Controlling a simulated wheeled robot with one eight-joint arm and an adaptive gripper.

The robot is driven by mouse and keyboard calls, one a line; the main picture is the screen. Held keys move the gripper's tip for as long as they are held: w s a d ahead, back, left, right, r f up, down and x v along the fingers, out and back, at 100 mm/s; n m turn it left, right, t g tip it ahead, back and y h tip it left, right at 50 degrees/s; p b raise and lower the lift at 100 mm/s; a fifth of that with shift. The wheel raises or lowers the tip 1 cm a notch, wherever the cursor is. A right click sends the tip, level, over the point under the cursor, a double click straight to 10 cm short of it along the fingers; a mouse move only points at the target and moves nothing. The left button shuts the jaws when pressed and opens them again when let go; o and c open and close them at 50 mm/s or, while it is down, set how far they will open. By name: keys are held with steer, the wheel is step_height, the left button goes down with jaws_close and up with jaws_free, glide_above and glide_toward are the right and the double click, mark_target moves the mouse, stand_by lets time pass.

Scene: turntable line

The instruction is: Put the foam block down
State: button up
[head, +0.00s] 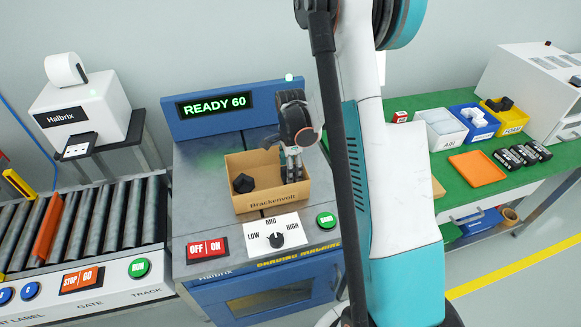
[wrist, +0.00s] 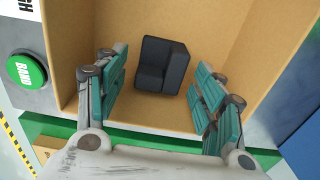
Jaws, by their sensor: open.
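The foam block (wrist: 162,66) is dark grey with a step in its shape. It sits on the floor of the cardboard box (wrist: 262,18), near one end wall. My gripper (wrist: 162,75) is open, with a finger on each side of the block and a visible gap to both. In the head view my gripper (head: 292,172) reaches down into the right part of the box (head: 270,203), labelled Brackenvolt; the block there is hidden by the fingers or too small to tell.
A black many-sided piece (head: 242,183) lies in the box's left part. The box stands on the machine, behind a dial (head: 276,240) and a green button (head: 326,220). A roller track (head: 100,220) is at left. A green bench with bins and an orange tray (head: 477,166) is at right.

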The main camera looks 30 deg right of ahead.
steer(key=shift+r+p, duration=0.55)
steer(key=shift+r, duration=0.1)
step_height(320, 180, up, 12)
steer(key=p, duration=0.3)
steer(key=shift+p, duration=0.35)
steer(key=shift+f, duration=0.1)
steer(key=s+a+r+n+t, duration=0.2)
steer(key=s+a+r+n, duration=0.35)
steer(key=r, duration=0.25)
steer(key=s+a+r+n+t, duration=0.2)
steer(key=s+a+r+n, duration=0.2)
steer(key=a+r+n, duration=0.3)
steer(key=s+a+r+n+t, duration=0.2)
steer(key=s+a+n+t, duration=0.1)
steer(key=s+n, duration=0.5)
steer(key=s+a, duration=0.1)
steer(key=s, duration=0.2)
steer(key=shift+a+r+n, duration=0.15)
steer(key=shift+a+n, duration=0.05)
steer(key=shift+n, duration=0.15)
